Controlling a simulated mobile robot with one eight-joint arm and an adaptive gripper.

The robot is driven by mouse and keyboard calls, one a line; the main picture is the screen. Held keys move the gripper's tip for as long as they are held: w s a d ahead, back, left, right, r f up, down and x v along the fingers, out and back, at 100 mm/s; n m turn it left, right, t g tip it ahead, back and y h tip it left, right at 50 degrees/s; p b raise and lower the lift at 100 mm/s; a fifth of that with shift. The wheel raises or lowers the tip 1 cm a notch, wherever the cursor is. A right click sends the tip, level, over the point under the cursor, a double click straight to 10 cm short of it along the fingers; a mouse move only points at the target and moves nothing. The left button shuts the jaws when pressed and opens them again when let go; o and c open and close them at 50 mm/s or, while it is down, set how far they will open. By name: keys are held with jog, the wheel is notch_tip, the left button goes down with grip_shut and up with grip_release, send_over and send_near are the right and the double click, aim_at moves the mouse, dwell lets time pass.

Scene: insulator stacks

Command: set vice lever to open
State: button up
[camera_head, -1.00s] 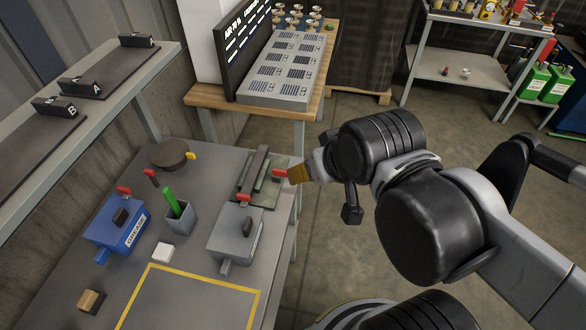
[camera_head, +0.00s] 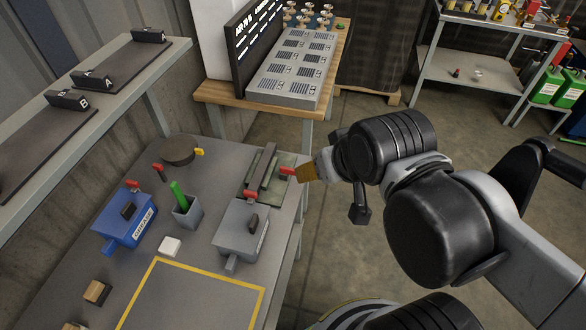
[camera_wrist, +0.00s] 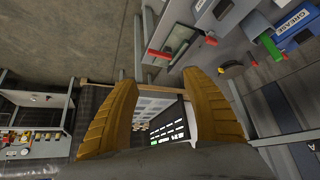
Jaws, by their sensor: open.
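The vice (camera_head: 262,168) has long dark jaws on a green-grey base plate, at the right edge of the grey bench. Its red lever end (camera_head: 287,171) sticks out to the right over the bench edge. My gripper (camera_head: 303,173) has tan fingers right beside this red end; the head view does not show whether they touch. In the wrist view my gripper (camera_wrist: 160,78) is open with nothing between its fingers. The red lever end (camera_wrist: 158,54) shows just beyond the fingertips there, apart from them. The vice (camera_wrist: 184,42) is partly visible behind it.
A grey box (camera_head: 241,231) with a red-tipped handle stands in front of the vice. A blue GREASE box (camera_head: 125,221), a cup (camera_head: 187,217) with a green stick and a round dark disc (camera_head: 177,151) are further left. Open floor lies right of the bench.

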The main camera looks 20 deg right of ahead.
jog(key=c, duration=0.3)
jog(key=shift+w+r, duration=0.1)
jog(key=shift+w, duration=0.05)
jog(key=shift+c, duration=1.2)
jog(key=w+f+m+g, duration=0.2)
jog(key=w+m, duration=0.3)
jog(key=m, duration=0.3)
jog(key=w+d+f+m+g+p, duration=0.1)
jog(key=w+f+m+g, duration=0.1)
jog(key=w+f+m, duration=0.3)
jog(key=w+d+f+m+g, duration=0.1)
jog(key=w+f+m+g, duration=0.2)
jog(key=m, duration=0.9)
jog(key=shift+w+f, duration=0.2)
jog(key=shift+w, duration=1.25)
notch_tip(320, 180, down, 10)
jog(key=b, duration=0.3)
jog(key=shift+f+b, duration=0.1)
jog(key=shift+b, duration=0.3)
